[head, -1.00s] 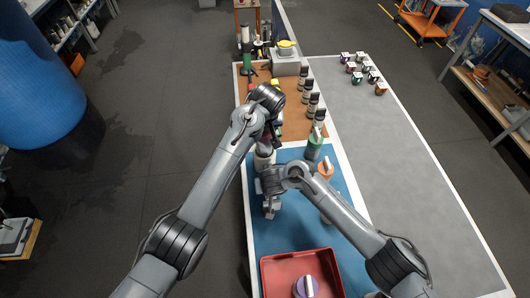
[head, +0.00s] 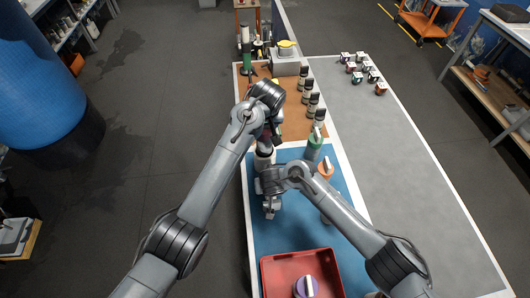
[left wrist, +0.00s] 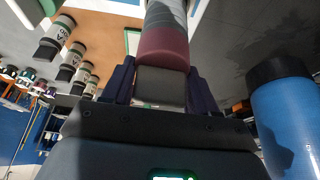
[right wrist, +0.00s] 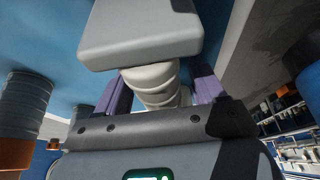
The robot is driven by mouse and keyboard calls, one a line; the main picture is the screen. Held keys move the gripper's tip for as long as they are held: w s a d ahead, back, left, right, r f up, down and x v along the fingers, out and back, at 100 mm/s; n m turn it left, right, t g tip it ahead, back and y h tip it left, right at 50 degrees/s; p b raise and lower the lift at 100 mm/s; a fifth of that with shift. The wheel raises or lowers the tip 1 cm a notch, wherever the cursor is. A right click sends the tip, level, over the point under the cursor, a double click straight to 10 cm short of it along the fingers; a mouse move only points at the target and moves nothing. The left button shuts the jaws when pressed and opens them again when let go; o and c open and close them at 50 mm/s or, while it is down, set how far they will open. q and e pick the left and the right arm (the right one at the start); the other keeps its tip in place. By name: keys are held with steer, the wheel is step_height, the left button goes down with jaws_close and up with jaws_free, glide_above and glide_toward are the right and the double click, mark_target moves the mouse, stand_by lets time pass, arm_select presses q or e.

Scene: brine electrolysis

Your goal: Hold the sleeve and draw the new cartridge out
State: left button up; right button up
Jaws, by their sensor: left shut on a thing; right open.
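My left gripper (left wrist: 160,88) is shut on the grey tab (left wrist: 161,86) of a maroon-topped cartridge (left wrist: 164,48). A grey-white cylinder continues beyond the maroon band. A pale grey block (right wrist: 140,30) fills the top of this view. Whether the fingers touch the ribbed body is unclear.
Green-capped (head: 315,140) and orange-capped (head: 326,168) cylinders stand right of the grippers. A red tray (head: 275,266) with a purple-capped one (head: 306,287) is at the front. Several dark-topped bottles (head: 313,104) line the back right. The grey tabletop (head: 400,170) is mostly clear.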

steer(key=v, duration=0.6)
steer(key=shift+s+a, duration=0.1)
steer(key=shift+a, duration=0.05)
steer(key=shift+s+r, duration=0.25)
steer(key=shift+r, duration=0.35)
steer(key=shift+r, duration=0.1)
